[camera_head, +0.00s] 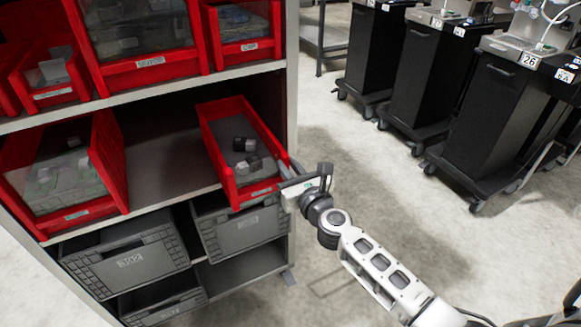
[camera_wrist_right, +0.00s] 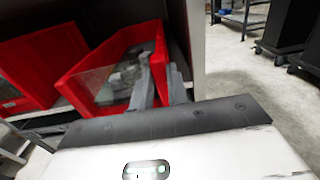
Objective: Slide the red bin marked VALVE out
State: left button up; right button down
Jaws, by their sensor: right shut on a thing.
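A red bin (camera_head: 254,192) with a clear front sits at the right end of the middle shelf. Its front sticks out past the shelf edge, and several dark and grey pieces lie inside. The label on its front is too small to read. In the right wrist view the red bin (camera_wrist_right: 88,80) lies just ahead of my fingers. My right gripper (camera_head: 291,180) is shut on the bin's front right corner; its grey fingers (camera_wrist_right: 159,84) show on either side of the red wall. My left gripper is not in view.
A shelf post (camera_head: 292,80) stands close to the bin's right. Another red bin (camera_head: 105,165) is on the left of the same shelf, with bare shelf (camera_head: 165,150) between. Grey crates (camera_head: 125,262) sit below. Black carts (camera_head: 490,110) stand at right; the floor between is clear.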

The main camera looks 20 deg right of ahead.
jog(key=c, duration=1.3)
grip_release()
jog(key=s+d+b, duration=0.1)
jog(key=s, duration=1.5)
jog(key=shift+b, duration=0.4)
